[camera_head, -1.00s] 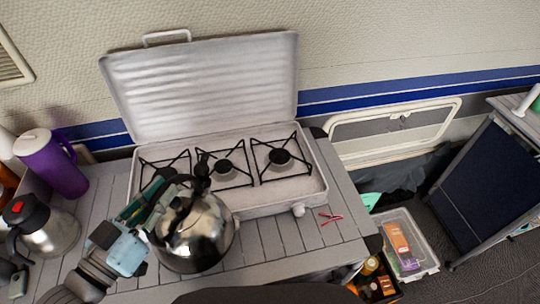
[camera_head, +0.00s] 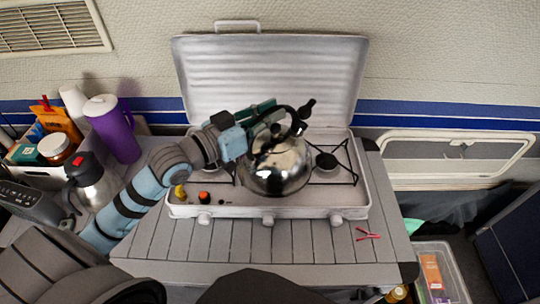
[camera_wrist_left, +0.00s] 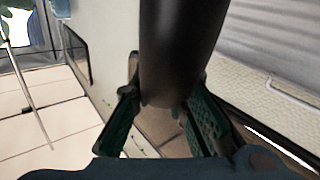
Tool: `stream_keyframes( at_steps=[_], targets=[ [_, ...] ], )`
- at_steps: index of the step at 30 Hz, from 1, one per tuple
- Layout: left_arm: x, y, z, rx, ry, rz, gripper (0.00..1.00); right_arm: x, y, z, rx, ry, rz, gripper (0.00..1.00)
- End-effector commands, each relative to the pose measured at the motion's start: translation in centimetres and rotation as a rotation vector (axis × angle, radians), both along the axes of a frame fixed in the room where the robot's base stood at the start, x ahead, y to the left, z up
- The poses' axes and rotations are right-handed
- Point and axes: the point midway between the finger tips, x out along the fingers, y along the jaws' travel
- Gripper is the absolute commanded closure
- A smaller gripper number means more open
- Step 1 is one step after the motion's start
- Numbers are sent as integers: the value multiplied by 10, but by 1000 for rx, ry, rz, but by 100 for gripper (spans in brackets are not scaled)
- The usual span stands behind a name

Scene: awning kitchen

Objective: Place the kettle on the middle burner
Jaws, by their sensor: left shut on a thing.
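The shiny metal kettle (camera_head: 275,168) with a black handle and spout is over the middle of the open camping stove (camera_head: 230,212). My left gripper (camera_head: 264,113) is shut on its handle from the left. In the left wrist view the dark handle (camera_wrist_left: 180,50) is between the green fingers of the left gripper (camera_wrist_left: 168,115). The kettle hides the middle burner, and I cannot tell whether it rests on the grate or hangs just above it. The right burner (camera_head: 327,161) is bare. The left burner is mostly hidden by my arm. My right gripper is not in view.
The raised stove lid (camera_head: 270,75) stands behind the kettle. A purple jug (camera_head: 115,130) and a steel flask (camera_head: 92,182) stand at the left. A red item (camera_head: 368,234) lies on the slatted table (camera_head: 240,245), whose front strip is largely clear.

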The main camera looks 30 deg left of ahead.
Motion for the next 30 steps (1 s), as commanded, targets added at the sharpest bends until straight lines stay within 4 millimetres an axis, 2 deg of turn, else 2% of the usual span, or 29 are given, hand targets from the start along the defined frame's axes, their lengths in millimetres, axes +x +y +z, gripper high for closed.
stream_keyframes(
  at_steps=[3, 9, 15, 18, 20, 23, 30],
  targets=[
    [30, 14, 30, 9, -16, 25, 100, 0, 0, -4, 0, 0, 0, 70],
    [65, 38, 85, 10, -19, 62, 100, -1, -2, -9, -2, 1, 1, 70],
    [78, 53, 127, 3, -23, 82, 100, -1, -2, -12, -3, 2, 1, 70],
    [80, 56, 134, 1, -20, 85, 100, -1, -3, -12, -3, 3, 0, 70],
    [81, 57, 130, 0, -19, 86, 100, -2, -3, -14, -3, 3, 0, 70],
    [81, 57, 110, 1, -16, 85, 100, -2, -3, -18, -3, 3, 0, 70],
    [81, 56, 33, -3, -16, 86, 100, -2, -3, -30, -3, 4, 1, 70]
  ],
)
